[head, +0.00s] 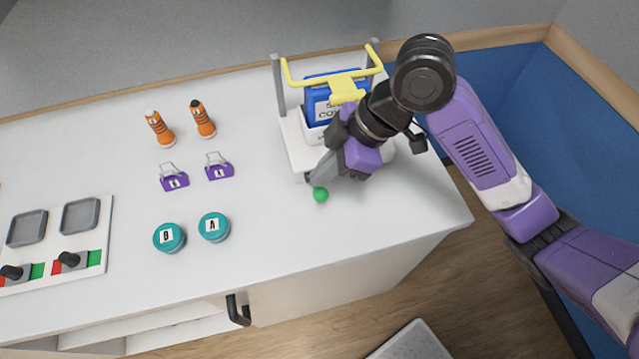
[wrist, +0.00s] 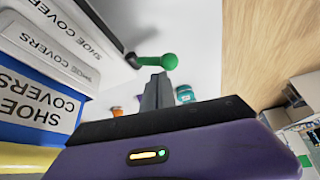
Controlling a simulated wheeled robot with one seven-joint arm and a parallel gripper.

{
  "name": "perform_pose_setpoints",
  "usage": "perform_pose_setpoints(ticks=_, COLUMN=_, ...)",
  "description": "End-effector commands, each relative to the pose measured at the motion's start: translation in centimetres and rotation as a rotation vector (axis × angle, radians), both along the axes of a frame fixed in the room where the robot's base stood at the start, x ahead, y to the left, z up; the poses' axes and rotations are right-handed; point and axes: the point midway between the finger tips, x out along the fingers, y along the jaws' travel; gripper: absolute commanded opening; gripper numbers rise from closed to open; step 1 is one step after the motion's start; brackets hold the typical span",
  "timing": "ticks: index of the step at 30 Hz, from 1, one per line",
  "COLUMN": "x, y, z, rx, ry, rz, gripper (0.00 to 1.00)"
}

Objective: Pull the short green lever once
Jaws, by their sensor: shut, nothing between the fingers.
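The short green lever shows as a green ball knob (head: 320,195) at the front of the white shoe-cover dispenser (head: 293,147). In the wrist view the green lever (wrist: 157,61) is a short green rod with a round end, sticking out from the dispenser's side. My gripper (head: 316,180) is shut and empty, pointing down at the lever. In the wrist view its closed fingertips (wrist: 157,80) are right beside the green knob; I cannot tell whether they touch it. The dispenser holds a blue shoe covers box (wrist: 30,108) and has a yellow handle bar (head: 290,75) on top.
Two orange bottles (head: 160,128), two purple labelled items (head: 174,178) and two teal jars (head: 169,238) stand left of the dispenser. A panel with grey trays and black knobs (head: 70,261) is at the far left. The counter's front right (head: 400,215) is clear.

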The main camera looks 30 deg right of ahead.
Motion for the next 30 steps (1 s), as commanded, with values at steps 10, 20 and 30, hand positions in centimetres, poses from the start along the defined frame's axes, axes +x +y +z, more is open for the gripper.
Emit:
perform_pose_setpoints(ticks=10, x=-0.17, y=0.05, z=-0.4, rx=0.0, ry=0.0, rz=0.0, gripper=0.0)
perform_pose_setpoints(ticks=20, x=-0.33, y=0.1, z=-0.68, rx=0.0, ry=0.0, rz=0.0, gripper=0.0)
perform_pose_setpoints(ticks=30, x=-0.49, y=0.15, z=-0.99, rx=-0.001, ry=0.0, rz=0.0, gripper=0.0)
